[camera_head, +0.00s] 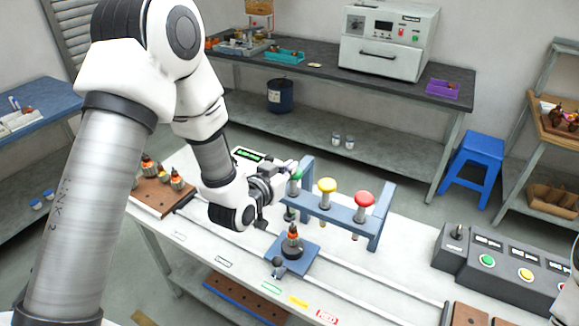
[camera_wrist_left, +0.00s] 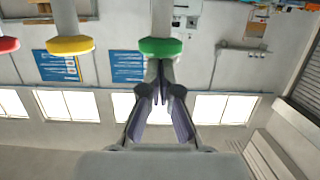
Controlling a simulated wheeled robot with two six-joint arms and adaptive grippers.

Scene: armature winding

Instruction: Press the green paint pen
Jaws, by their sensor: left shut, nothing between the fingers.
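The green paint pen (camera_head: 296,175) stands at the left end of a blue-grey rack (camera_head: 330,208), with yellow (camera_head: 327,186) and red (camera_head: 364,199) pens to its right. My left gripper (camera_head: 288,168) is shut and empty, with its fingertips at the green cap. In the left wrist view the closed fingertips (camera_wrist_left: 160,66) lie at the edge of the green cap (camera_wrist_left: 160,46); I cannot tell whether they touch it. An armature (camera_head: 292,240) sits on a blue block below the rack. My right gripper is not in view.
A control box (camera_head: 507,270) with coloured buttons stands at the right of the white table (camera_head: 215,245). A wooden tray (camera_head: 150,197) with several armatures is at the left. Rails run along the table. A blue stool (camera_head: 476,160) stands behind.

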